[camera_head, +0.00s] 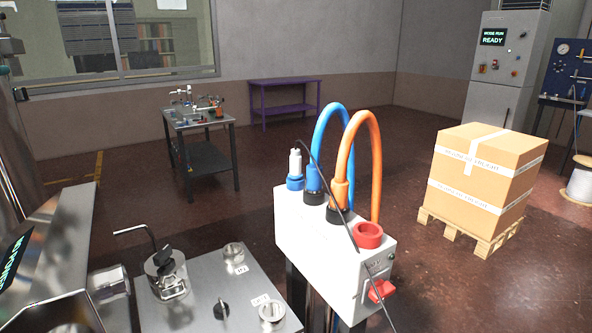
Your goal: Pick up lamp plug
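Nothing in view is plainly marked as the lamp plug. A white connector box (322,243) stands in the middle foreground. On its top, a pale grey plug-like piece (295,163) stands upright in a blue collar at the left end. A blue hose (322,125) and an orange hose (376,160) loop from the top, and a red ring socket (369,234) at the right end looks empty. A red part (381,290) sits on the front end face. A thin black cable (335,200) crosses in front of the box. Neither gripper is in view.
A steel bench (205,283) with a clamp-like fixture (166,272) and several fittings is at the lower left. A carton (487,180) on a pallet (470,236) stands right. A small table (204,122) with equipment is behind. The floor between is clear.

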